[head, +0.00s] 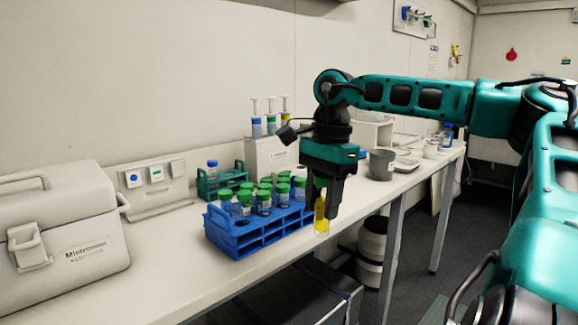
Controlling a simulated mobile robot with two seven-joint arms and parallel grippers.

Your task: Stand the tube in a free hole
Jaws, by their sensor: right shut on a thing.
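My right gripper (326,203) points down at the right end of the blue rack and is shut on a tube (321,226) with yellow contents. The blue rack (246,244) stands on the bench and holds several green-capped tubes (264,198). An empty-looking hole (243,223) shows near its front left. Other holes are hidden by the tubes. My left gripper does not show.
A small green rack (208,189) with a blue-capped tube stands behind. A grey case (70,245) is at the left. A pipette stand (268,154) and a dark grey cup (382,165) stand farther back. The bench (190,275) is clear in front of the case.

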